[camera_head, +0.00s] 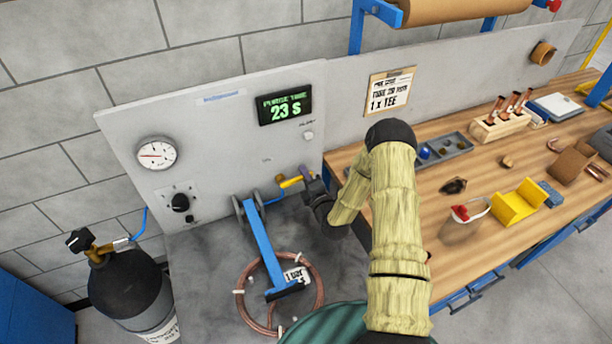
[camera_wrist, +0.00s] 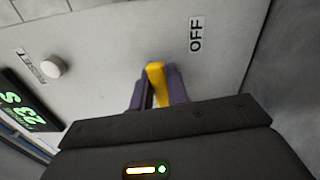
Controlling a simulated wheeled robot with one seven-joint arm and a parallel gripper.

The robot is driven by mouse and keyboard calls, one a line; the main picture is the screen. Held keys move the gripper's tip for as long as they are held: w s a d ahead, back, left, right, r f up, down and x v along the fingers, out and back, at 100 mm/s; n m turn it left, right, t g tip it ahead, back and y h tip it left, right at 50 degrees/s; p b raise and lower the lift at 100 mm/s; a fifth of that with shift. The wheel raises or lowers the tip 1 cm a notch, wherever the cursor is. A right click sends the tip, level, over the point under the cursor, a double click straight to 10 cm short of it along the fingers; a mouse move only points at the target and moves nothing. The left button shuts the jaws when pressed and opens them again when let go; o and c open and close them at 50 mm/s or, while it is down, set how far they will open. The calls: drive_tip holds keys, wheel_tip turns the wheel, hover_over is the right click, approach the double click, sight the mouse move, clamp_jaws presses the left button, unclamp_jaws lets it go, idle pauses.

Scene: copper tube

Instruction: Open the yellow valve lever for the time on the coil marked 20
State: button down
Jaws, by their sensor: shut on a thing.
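The yellow valve lever (camera_head: 291,182) sticks out from the grey panel, below the display, and lies nearly level in the head view. My gripper (camera_head: 304,178) is at its right end. In the wrist view the lever (camera_wrist: 156,84) stands between the two dark fingers of my gripper (camera_wrist: 158,92), which are shut on it. The copper coil (camera_head: 239,291) lies on the grey bench below, with a white tag (camera_head: 298,274); the tag's writing is partly hidden and too small to read surely. The display (camera_head: 285,106) reads 23 S.
An OFF label (camera_wrist: 196,34) is on the panel near the lever. A gauge (camera_head: 156,153) and black knob (camera_head: 180,202) are on the panel's left. A gas cylinder (camera_head: 125,290) stands left; a wooden workbench (camera_head: 480,165) with parts is right.

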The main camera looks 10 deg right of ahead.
drive_tip(key=shift+f+m+b, duration=0.6)
drive_tip(key=shift+m+b, duration=0.1)
drive_tip(key=shift+b, duration=0.4)
drive_tip(key=c, duration=1.4)
unclamp_jaws()
drive_tip(key=shift+o, duration=0.2)
drive_tip(key=s+d+b, duration=0.1)
drive_tip(key=s+b, duration=0.1)
drive_tip(key=s, duration=0.6)
drive_tip(key=s+d+b, duration=0.2)
drive_tip(key=s, duration=0.7)
drive_tip(key=shift+d, duration=0.25)
